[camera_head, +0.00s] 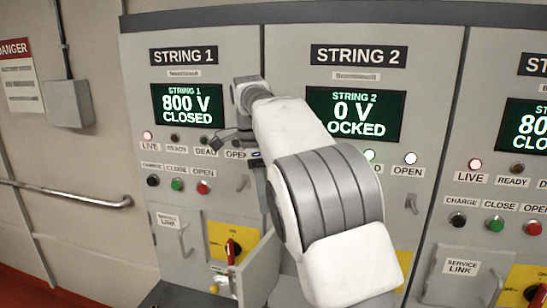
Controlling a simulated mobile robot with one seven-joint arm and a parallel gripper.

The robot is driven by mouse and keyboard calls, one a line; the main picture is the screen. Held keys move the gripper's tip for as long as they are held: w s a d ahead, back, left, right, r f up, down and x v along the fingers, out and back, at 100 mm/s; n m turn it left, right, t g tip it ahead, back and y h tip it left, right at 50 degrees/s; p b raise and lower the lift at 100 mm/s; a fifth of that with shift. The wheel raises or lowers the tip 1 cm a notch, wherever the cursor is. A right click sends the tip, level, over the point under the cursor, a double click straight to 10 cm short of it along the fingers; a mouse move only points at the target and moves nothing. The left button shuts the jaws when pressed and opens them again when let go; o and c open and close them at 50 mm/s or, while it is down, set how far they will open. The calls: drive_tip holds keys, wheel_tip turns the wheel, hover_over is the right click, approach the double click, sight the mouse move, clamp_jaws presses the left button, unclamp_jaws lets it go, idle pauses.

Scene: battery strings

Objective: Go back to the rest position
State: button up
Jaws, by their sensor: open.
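My white and grey arm reaches from the lower right up to the left across the String 2 cabinet (426,130). My gripper (236,146) is small and dark at the arm's far end, in front of the right side of the String 1 cabinet (231,120). It is open, and I see nothing held in it. Its fingers are partly hard to make out against the lamps and labels. The String 2 display (354,115) reads 0 V and a partly hidden word ending in OCKED. The String 1 display (186,104) reads 800 V CLOSED.
A grey door panel (262,274) stands out below my arm, beside a yellow plate with a red rotary handle (232,250). A third cabinet (478,90) stands at the right. A handrail (70,197) and a grey wall box (68,104) are at the left.

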drive_tip(key=s+d+r+n+t+y+b, duration=0.25)
drive_tip(key=s+d+n, duration=0.55)
drive_tip(key=s+d, duration=0.4)
drive_tip(key=s+d+f+n+t+b, duration=0.1)
drive_tip(key=s+d+f+n+t, duration=0.1)
drive_tip(key=s+f+n, duration=0.2)
drive_tip(key=s+d+f+n+t+h, duration=0.1)
drive_tip(key=s+f+n, duration=0.4)
drive_tip(key=s, duration=0.8)
wheel_tip(320, 180, down, 3)
drive_tip(key=shift+d+r+t+b, duration=0.1)
drive_tip(key=shift+d+t+b, duration=0.3)
drive_tip(key=shift+d, duration=0.45)
drive_tip(key=shift+a, duration=0.15)
